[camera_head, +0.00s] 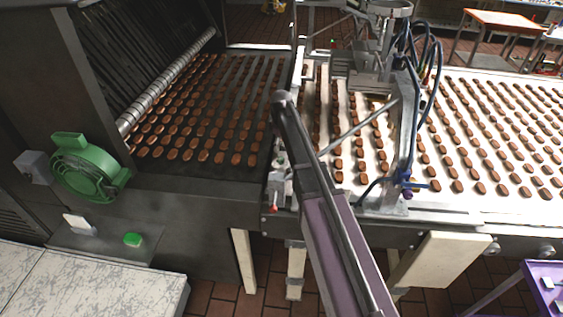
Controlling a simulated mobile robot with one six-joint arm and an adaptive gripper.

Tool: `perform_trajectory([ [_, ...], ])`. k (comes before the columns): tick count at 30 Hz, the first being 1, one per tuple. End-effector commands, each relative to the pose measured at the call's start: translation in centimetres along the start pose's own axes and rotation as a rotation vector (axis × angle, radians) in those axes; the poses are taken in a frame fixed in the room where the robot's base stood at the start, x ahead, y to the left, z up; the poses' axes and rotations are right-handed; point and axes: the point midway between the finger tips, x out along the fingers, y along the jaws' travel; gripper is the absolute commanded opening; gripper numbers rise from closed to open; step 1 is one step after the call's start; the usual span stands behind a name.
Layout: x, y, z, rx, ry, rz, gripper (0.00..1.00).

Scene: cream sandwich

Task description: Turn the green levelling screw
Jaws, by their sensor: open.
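A green round part like a handwheel (85,170), with a block-shaped top, is mounted on the left side of the dark machine. A small green piece (132,239) lies lower on the machine's grey ledge, to the right of the wheel. I cannot tell which of these, if either, is the green levelling screw. No gripper fingers show in this view, so my gripper's place relative to the green parts cannot be seen.
A dark conveyor belt (233,85) and a white belt (482,105) carry rows of brown biscuits. A metal frame (402,150) with blue hoses stands over the white belt. A pale scratched surface (75,285) is front left. A purple trolley (548,285) is front right.

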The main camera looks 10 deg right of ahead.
Motion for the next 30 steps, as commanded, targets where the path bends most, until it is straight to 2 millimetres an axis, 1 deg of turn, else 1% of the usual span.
perform_trajectory([
  [1, 0.8, 0.0, 0.0, 0.000, 0.000, 0.000, 0.80],
  [18, 5.2, 0.0, 0.0, 0.000, 0.000, 0.000, 0.80],
  [24, 6.3, 0.0, 0.0, 0.000, 0.000, 0.000, 0.80],
  [30, 6.7, 0.0, 0.0, 0.000, 0.000, 0.000, 0.80],
])
